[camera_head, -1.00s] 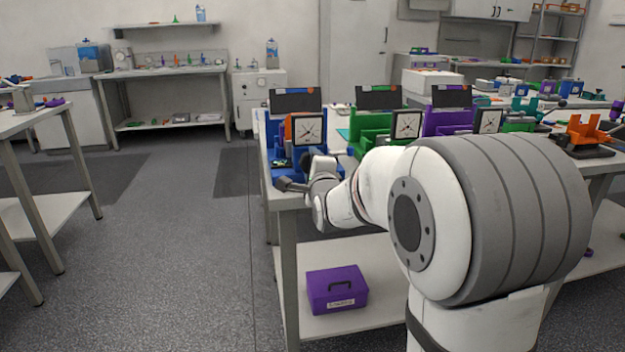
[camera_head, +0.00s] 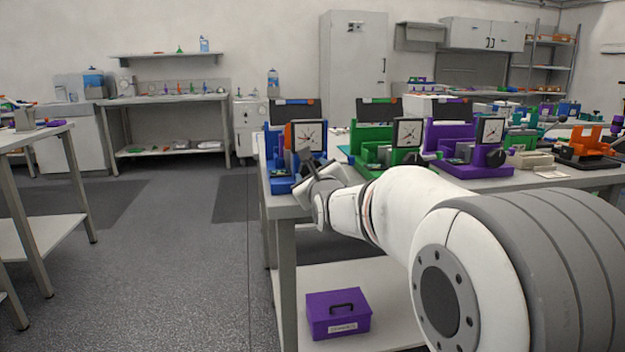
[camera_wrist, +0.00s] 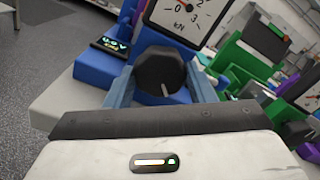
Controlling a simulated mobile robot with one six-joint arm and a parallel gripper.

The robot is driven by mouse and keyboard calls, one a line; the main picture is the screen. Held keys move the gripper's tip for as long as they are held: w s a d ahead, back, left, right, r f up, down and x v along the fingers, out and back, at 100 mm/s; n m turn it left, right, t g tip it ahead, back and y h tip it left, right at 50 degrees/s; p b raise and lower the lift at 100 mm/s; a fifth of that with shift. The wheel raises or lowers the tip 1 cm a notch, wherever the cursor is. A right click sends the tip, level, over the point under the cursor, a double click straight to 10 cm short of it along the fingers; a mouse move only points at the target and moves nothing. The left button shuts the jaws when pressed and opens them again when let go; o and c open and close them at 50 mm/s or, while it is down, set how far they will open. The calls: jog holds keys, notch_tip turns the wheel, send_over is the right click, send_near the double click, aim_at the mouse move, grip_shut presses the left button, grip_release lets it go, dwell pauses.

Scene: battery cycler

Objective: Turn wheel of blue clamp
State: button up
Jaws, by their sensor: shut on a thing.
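The blue clamp (camera_head: 282,184) stands at the near left corner of the workbench, with a white dial gauge (camera_head: 309,135) on it. In the wrist view its blue body (camera_wrist: 75,95) carries a small lit display (camera_wrist: 116,45), and the dial (camera_wrist: 187,16) reads "kN". The clamp's dark round wheel (camera_wrist: 160,70) sits below the dial. My gripper (camera_wrist: 163,84) has its two blue-grey fingers on either side of the wheel and is shut on it. In the head view my gripper (camera_head: 308,168) is at the clamp's front, and the wheel cannot be made out there.
A green clamp (camera_head: 372,155) and a purple clamp (camera_head: 470,165) stand to the right on the same bench. An orange device (camera_head: 588,140) is farther right. A purple box (camera_head: 338,318) lies on the lower shelf. Open floor lies left of the bench.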

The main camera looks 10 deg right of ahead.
jog(key=shift+m, duration=0.6)
jog(key=o, duration=1)
jog(key=shift+c, duration=0.2)
jog(key=s, duration=0.7)
jog(key=shift+s+p, duration=0.4)
jog(key=shift+p, duration=0.05)
